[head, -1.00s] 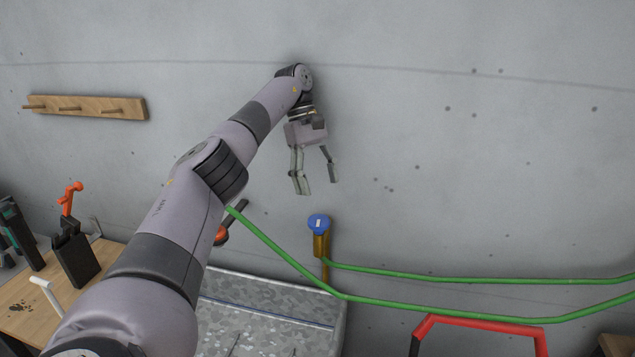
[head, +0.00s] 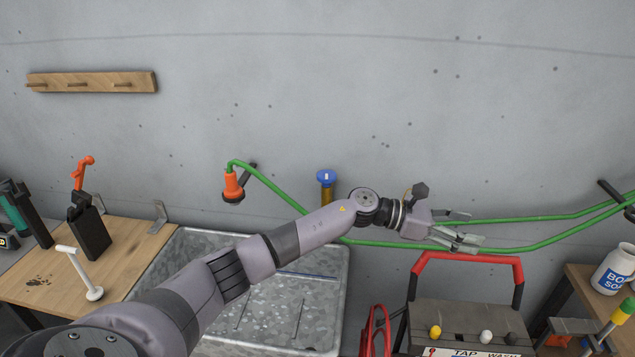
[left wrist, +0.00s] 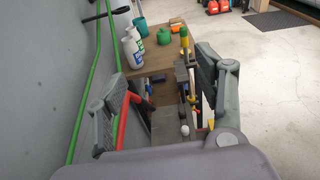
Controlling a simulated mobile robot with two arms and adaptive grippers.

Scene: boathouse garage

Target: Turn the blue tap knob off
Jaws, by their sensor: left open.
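The blue tap knob (head: 326,175) sits on top of a brass tap (head: 326,192) at the grey wall, behind my left forearm, which hides the lower part of the tap. My left gripper (head: 472,229) is open and empty, to the right of the knob and a little lower, pointing right. It is clear of the knob. In the left wrist view my open fingers (left wrist: 160,100) show with nothing held between them, and the tap is not seen there.
A green hose (head: 560,241) runs along the wall by my gripper. Below stand a metal sink (head: 320,315) and a toolbox with a red handle (head: 468,257). A wooden bench (head: 130,245) is at left; white bottles (left wrist: 133,52) stand on a table at right.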

